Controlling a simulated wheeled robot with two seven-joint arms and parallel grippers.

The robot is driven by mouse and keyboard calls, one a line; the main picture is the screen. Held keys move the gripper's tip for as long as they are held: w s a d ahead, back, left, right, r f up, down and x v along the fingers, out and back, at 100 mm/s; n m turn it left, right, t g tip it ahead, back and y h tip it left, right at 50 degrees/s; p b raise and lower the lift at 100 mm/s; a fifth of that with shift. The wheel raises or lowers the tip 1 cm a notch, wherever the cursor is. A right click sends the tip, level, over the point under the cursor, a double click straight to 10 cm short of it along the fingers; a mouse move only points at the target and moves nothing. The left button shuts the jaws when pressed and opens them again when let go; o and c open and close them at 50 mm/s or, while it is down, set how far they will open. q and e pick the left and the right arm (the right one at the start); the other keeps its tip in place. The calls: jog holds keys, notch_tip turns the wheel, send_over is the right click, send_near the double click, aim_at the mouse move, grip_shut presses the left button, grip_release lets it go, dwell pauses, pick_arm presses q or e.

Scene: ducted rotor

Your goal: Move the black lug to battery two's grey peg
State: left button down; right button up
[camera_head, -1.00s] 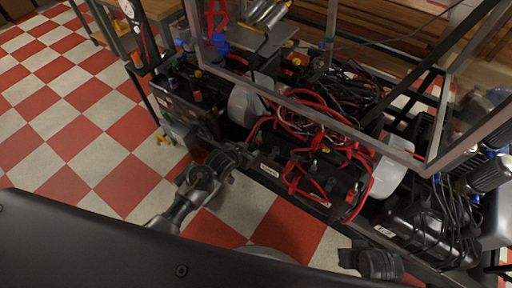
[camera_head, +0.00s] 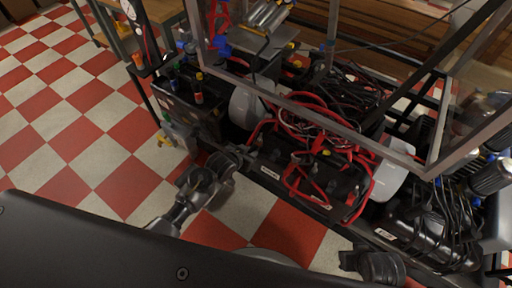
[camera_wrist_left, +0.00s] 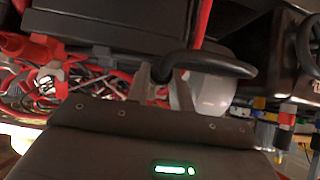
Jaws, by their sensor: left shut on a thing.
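My left gripper (camera_head: 240,153) is low beside the front edge of the middle battery (camera_head: 342,207), at its left end. In the left wrist view my left gripper (camera_wrist_left: 168,92) is shut on the end of a thick black cable (camera_wrist_left: 215,60), which curves off to the right. The black lug at that end is mostly hidden between the fingers. The middle battery has grey posts among red leads, but I cannot tell which battery is two. A dark end piece of my right arm (camera_head: 375,265) shows at the bottom; its jaws cannot be made out.
Another black battery (camera_head: 190,120) with coloured posts stands to the left. Red cables (camera_head: 300,118) and black wires tangle behind the middle battery. A metal frame (camera_head: 345,122) crosses above. White rounded parts (camera_head: 246,105) flank the middle battery. The checkered floor at left is clear.

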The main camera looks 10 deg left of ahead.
pick_arm(q)
jog(key=s+p, duration=0.1)
jog(key=s+a+p, duration=0.1)
jog(key=s, duration=0.1)
jog(key=shift+s+a, duration=0.1)
jog(key=shift+a, duration=0.1)
dwell(0.4)
jog(key=r+p, duration=0.1)
jog(key=p, duration=0.1)
jog(key=s+r+p, duration=0.1)
jog(key=r+p, duration=0.1)
jog(key=shift+a+p, duration=0.15)
jog(key=shift+p, duration=0.15)
dwell(0.3)
jog(key=shift+w, duration=0.1)
